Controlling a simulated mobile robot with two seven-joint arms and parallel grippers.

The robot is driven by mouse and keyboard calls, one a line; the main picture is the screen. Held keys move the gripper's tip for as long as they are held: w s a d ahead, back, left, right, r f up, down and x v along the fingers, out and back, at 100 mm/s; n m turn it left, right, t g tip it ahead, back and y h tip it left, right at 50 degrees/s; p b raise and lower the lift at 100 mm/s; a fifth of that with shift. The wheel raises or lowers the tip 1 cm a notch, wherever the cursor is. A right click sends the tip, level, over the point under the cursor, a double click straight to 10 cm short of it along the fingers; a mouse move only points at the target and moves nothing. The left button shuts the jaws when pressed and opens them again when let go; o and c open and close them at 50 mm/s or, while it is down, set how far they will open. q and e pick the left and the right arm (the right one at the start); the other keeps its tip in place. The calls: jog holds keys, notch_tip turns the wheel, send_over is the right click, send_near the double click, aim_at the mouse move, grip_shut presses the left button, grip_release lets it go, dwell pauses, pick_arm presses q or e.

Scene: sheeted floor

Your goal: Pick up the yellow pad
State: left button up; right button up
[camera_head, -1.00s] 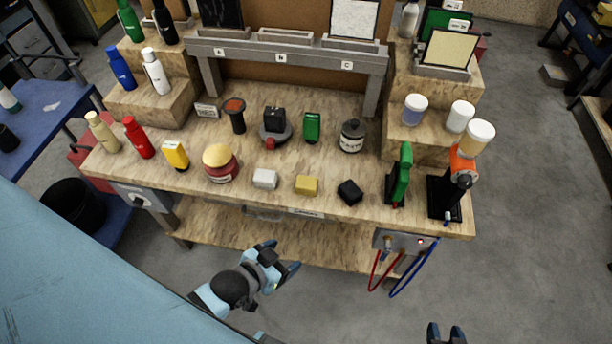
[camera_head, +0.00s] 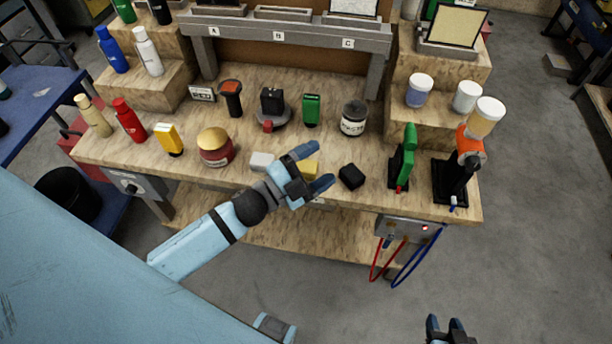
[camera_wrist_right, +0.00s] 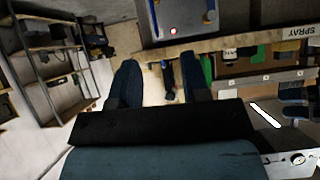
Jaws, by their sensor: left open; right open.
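The yellow pad (camera_head: 310,167) is a small block on the front part of the wooden workbench, partly hidden behind my left gripper in the head view. My left gripper (camera_head: 318,167) is open, its two blue fingers reaching over the bench edge at the pad, one finger to the far side and one to the near side in the picture. I cannot tell whether it touches the pad. My right gripper (camera_head: 447,330) is open and empty at the bottom of the head view, away from the bench; its fingers also show in the right wrist view (camera_wrist_right: 165,88).
A white block (camera_head: 262,161) lies left of the pad and a black block (camera_head: 351,176) lies right of it, both close. A red jar with gold lid (camera_head: 215,148) is further left. A green tool (camera_head: 404,158) stands right. Hoses (camera_head: 405,262) hang below the bench front.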

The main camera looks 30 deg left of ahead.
pick_arm(q)
jog(key=w+d+r+m+g+h+b, duration=0.1)
jog(key=d+r+m+g+h+b, duration=0.2)
jog(key=m+g+h, duration=1)
jog(key=m+g+y+b, duration=0.3)
jog(key=m+y+b, duration=0.3)
jog(key=m+y, duration=1.35)
send_near(306, 166)
jog(key=shift+y, duration=0.35)
jog(key=x, duration=0.4)
jog(key=shift+w+d+f, duration=0.2)
jog(key=shift+d, duration=0.15)
jog(key=shift+p+x, duration=0.3)
jog(key=shift+x, duration=2.6)
jog(key=shift+s, duration=0.15)
jog(key=c, duration=1)
pick_arm(e)
notch_tip(306, 166, down, 8)
jog(key=shift+w+a+f, duration=0.2)
jog(key=shift+w+a, duration=0.15)
